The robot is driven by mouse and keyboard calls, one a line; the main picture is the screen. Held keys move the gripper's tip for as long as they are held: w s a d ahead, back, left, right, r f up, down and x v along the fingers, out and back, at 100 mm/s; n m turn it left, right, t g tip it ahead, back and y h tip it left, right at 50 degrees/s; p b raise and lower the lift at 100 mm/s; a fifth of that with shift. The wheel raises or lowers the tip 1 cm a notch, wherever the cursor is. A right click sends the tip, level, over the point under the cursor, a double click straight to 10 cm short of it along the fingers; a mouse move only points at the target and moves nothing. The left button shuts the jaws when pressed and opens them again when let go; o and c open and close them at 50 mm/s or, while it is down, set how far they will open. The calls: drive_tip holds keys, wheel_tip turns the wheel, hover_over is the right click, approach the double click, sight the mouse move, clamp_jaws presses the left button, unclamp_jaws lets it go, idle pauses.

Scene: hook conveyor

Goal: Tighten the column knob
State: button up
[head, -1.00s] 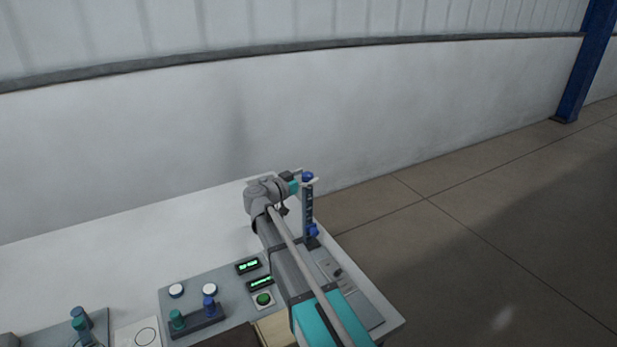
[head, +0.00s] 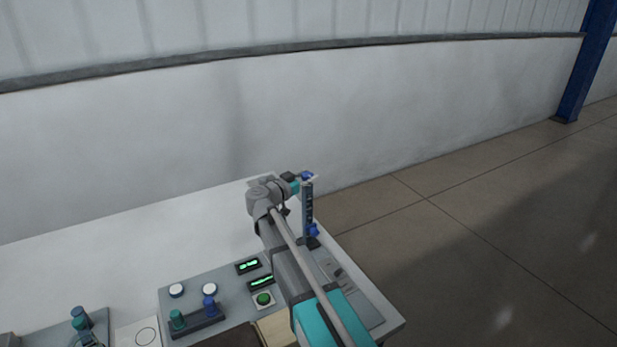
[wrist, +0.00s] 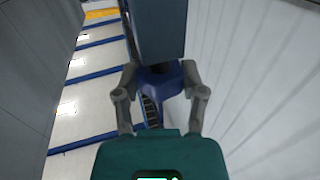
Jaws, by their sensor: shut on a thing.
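The column (head: 308,207) is a dark upright post with light marks at the right of the workbench. A blue knob (head: 307,176) sits at its top and a second blue knob (head: 313,230) low on it. My gripper (head: 301,178) is at the top of the column, at the upper knob. In the wrist view my gripper's two fingers (wrist: 161,76) are shut on a dark blue knob (wrist: 160,82) from both sides. A larger blue-grey block lies just beyond it. The fingertips' exact contact is partly hidden.
A grey panel (head: 185,297) with white buttons, a green button (head: 263,299) and lit displays (head: 248,266) lies left of my arm. Small pegs stand in a dark holder (head: 198,322). A white wall is behind; open floor lies right.

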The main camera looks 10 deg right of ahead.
drive_tip(key=shift+w+n+t+y, duration=0.1)
drive_tip(key=shift+n+t+y, duration=0.2)
drive_tip(key=shift+t, duration=0.1)
drive_tip(key=o, duration=1.2)
drive_tip(key=shift+c, duration=0.2)
drive_tip(key=shift+v, duration=0.85)
drive_tip(key=v, duration=1)
drive_tip(key=shift+a, duration=0.15)
